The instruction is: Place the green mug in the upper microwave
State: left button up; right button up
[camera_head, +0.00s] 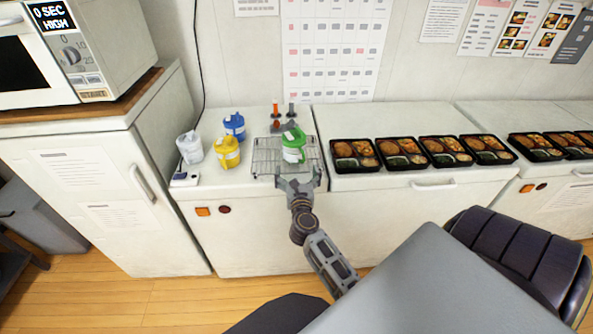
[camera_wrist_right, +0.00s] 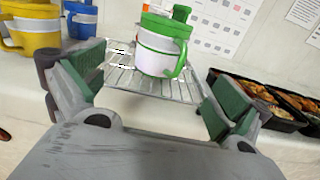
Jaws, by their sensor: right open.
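The green mug (camera_head: 293,147) is white with green bands, a green lid and a green handle. It stands upright on a wire rack (camera_head: 265,158) on the white counter. My right gripper (camera_head: 298,182) is open in front of the mug. In the right wrist view the mug (camera_wrist_right: 161,45) lies beyond and between the spread fingers (camera_wrist_right: 150,92), apart from them. One microwave (camera_head: 65,50) shows at the upper left, on a wooden board over a white cabinet; its door looks shut. My left gripper is not in view.
A yellow mug (camera_head: 227,153), a blue mug (camera_head: 234,125) and a white mug (camera_head: 189,148) stand left of the rack. Bento trays (camera_head: 355,163) line the counter to the right.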

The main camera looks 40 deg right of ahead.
dwell(0.8)
jog(key=s+a+f+n+y, duration=0.1)
jog(key=a+f+n+y, duration=0.25)
jog(key=f+n, duration=0.6)
jog(key=a+f+n+y, duration=0.2)
jog(key=a+f+n, duration=0.4)
jog(key=f, duration=0.6)
jog(key=s+a+f+n+g+y, duration=0.25)
jog(key=s+f+n, duration=0.3)
jog(key=f, duration=0.35)
jog(key=s+a+f+n+g+y, duration=0.1)
jog(key=s+a+f+n+g, duration=0.2)
jog(key=f+n, duration=0.45)
jog(key=s+a+f+n+g+y, duration=0.15)
jog(key=s+f+n, duration=0.35)
jog(key=s+f, duration=0.55)
jog(key=s+d+f+n+g, duration=0.1)
jog(key=s+f+n, duration=0.3)
jog(key=s, duration=0.5)
jog(key=s+d+f+n+g+h, duration=0.1)
jog(key=s+f+n+g, duration=0.2)
jog(key=s, duration=0.6)
jog(key=s+d+f+n+g, duration=0.2)
jog(key=s+f, duration=0.4)
jog(key=s, duration=0.3)
jog(key=n+g, duration=0.1)
jog(key=n, duration=0.1)
jog(key=shift+s+n, duration=0.15)
jog(key=shift+n, duration=0.2)
jog(key=shift+d+f, duration=0.1)
